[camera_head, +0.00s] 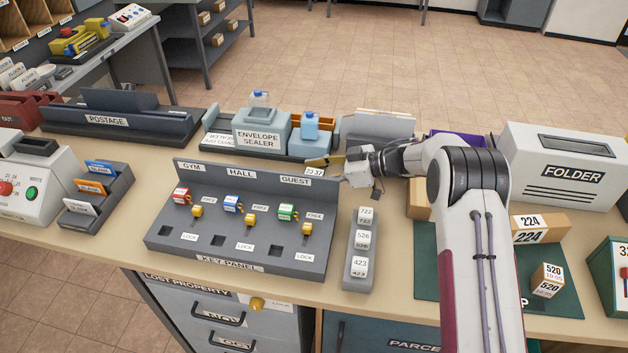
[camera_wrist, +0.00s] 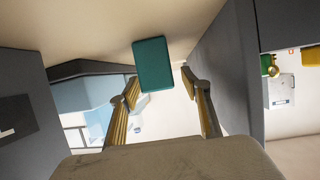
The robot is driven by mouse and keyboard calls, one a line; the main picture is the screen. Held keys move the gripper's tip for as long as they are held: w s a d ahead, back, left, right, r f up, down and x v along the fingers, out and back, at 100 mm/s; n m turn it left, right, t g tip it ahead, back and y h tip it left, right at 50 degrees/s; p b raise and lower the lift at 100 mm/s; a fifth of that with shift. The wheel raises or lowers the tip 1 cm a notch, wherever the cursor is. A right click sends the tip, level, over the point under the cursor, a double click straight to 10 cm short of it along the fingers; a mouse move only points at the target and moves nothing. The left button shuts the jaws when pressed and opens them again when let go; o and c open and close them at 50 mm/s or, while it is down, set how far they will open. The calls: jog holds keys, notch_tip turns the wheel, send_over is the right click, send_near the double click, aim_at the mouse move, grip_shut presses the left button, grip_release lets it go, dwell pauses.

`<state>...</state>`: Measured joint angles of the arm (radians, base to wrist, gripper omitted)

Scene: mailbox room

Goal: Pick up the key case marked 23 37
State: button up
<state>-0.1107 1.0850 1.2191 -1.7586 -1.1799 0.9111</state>
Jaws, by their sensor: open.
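The white face marked 23 37 (camera_head: 314,171) shows just behind the key panel's back wall, near the GUEST label; the rest of that case is hidden in the head view. My gripper (camera_head: 322,162) is just behind and above it, pointing left. In the wrist view, my gripper (camera_wrist: 160,78) has its two yellow-lined fingers apart. A teal block (camera_wrist: 153,64) appears between and just beyond the fingertips, nearer the left finger. Its marking does not show, so I cannot tell for sure that it is the case, nor whether a finger touches it.
The key panel (camera_head: 215,262) with several coloured keys stands in front of my gripper. A grey rack of numbered blocks (camera_head: 357,284) is to the panel's right. Bare table shows left of the panel.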

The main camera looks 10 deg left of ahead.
aim_at(312, 172)
jog(key=c, duration=1.2)
jog(key=shift+c, duration=0.2)
jog(key=shift+r, duration=0.1)
jog(key=shift+r, duration=4.95)
